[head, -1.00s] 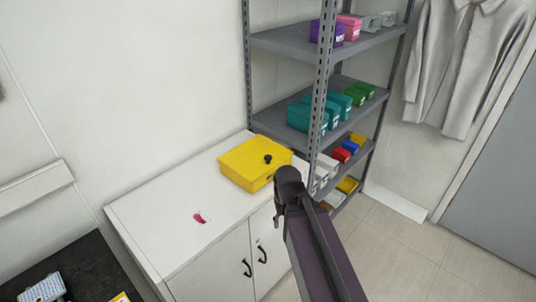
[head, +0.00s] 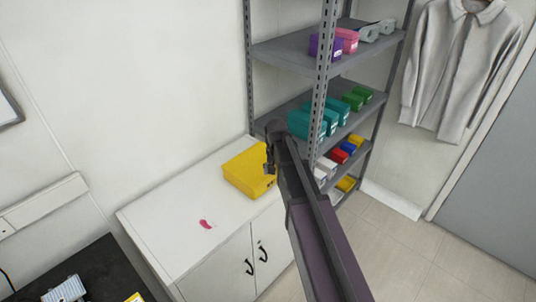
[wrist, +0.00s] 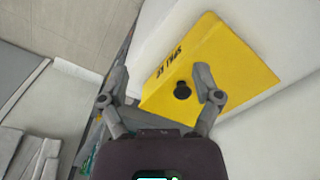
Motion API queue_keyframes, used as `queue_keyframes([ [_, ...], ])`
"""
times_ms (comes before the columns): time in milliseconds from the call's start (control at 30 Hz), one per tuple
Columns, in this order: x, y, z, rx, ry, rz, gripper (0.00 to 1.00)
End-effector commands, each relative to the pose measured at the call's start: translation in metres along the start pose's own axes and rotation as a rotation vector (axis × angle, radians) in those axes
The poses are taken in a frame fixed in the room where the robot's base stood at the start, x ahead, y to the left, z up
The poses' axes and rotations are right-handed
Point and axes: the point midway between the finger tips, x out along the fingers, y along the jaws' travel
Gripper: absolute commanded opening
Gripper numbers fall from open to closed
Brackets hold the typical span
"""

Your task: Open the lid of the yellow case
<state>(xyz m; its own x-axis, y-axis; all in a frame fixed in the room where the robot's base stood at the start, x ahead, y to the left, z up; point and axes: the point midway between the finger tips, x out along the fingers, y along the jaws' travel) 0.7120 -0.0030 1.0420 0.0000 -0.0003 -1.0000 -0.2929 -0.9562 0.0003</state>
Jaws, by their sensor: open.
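The yellow case (head: 243,172) sits on the white cabinet top with its lid down. In the wrist view the yellow case (wrist: 232,62) shows dark lettering and a round black knob (wrist: 182,91). My gripper (wrist: 160,76) is open and empty, its fingers spread over the case's near side. The knob lies between the fingers, closer to the right one; I cannot tell whether they touch. In the head view my gripper (head: 269,160) is at the case's right side, and my arm hides that side and the knob.
The white cabinet (head: 175,225) has a small pink item (head: 206,224) on its top. A grey shelf rack (head: 290,52) with several coloured boxes stands close behind and right of the case. The cabinet top left of the case is mostly clear.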

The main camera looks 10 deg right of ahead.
Motion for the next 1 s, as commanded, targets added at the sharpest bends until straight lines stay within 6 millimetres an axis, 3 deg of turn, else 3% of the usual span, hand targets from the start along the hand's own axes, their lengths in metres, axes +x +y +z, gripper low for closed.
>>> queue_keyframes([
  [33, -0.021, -0.008, -0.024, 0.024, 0.0, 0.0, 0.82],
  [100, -0.033, -0.014, -0.044, 0.06, 0.0, 0.0, 0.82],
  [400, -0.069, -0.033, -0.103, 0.173, 0.0, 0.0, 0.82],
  [600, -0.074, -0.037, -0.113, 0.198, 0.0, -0.001, 0.82],
  [1000, -0.072, -0.037, -0.112, 0.198, 0.0, -0.001, 0.82],
])
